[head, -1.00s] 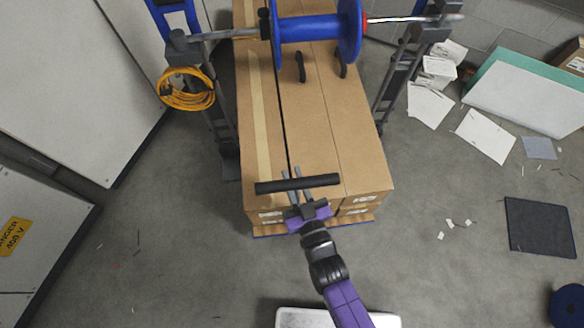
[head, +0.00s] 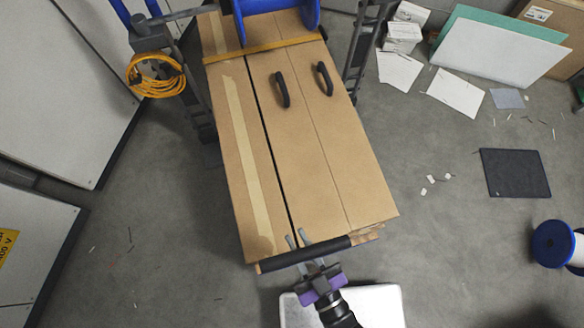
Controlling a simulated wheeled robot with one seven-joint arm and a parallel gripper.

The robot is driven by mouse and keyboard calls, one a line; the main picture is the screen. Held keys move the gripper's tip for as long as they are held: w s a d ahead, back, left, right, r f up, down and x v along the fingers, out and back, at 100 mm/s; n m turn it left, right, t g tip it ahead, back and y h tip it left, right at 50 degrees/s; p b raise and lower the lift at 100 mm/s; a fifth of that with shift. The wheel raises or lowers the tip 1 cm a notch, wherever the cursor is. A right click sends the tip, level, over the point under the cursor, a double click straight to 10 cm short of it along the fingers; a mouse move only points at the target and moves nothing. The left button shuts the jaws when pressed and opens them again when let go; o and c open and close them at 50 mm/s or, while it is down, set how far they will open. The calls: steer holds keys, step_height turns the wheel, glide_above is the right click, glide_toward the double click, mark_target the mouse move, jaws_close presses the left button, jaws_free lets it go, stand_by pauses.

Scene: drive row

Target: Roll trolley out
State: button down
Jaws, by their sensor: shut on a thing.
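The trolley is loaded with long brown cardboard boxes (head: 320,150) that hide most of its deck. Its black handle bar (head: 328,248) runs across the near end, slightly tilted in the picture. My gripper (head: 298,240) is shut on the handle bar near its middle, with its two grey fingertips showing past the bar over the box ends. The far end of the load lies between the uprights of a reel stand (head: 152,38). The trolley's wheels are hidden.
A blue reel (head: 272,6) hangs over the load's far end, with a yellow cable coil (head: 155,76) at left. Grey cabinets (head: 70,90) stand at left. Papers (head: 456,91), a dark mat (head: 515,172) and a blue spool (head: 553,243) lie at right. Floor beside the near end is clear.

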mark_target(304, 261)
steer(key=shift+a+v, duration=0.2)
steer(key=shift+v, duration=0.8)
steer(key=shift+a+v, duration=0.15)
steer(key=shift+v, duration=0.8)
steer(key=shift+s, duration=0.2)
steer(key=c, duration=1.3)
jaws_free()
steer(key=shift+s, duration=0.1)
steer(key=b+v, duration=0.1)
steer(key=v, duration=0.6)
steer(key=shift+s+d, duration=0.2)
steer(key=shift+s, duration=0.1)
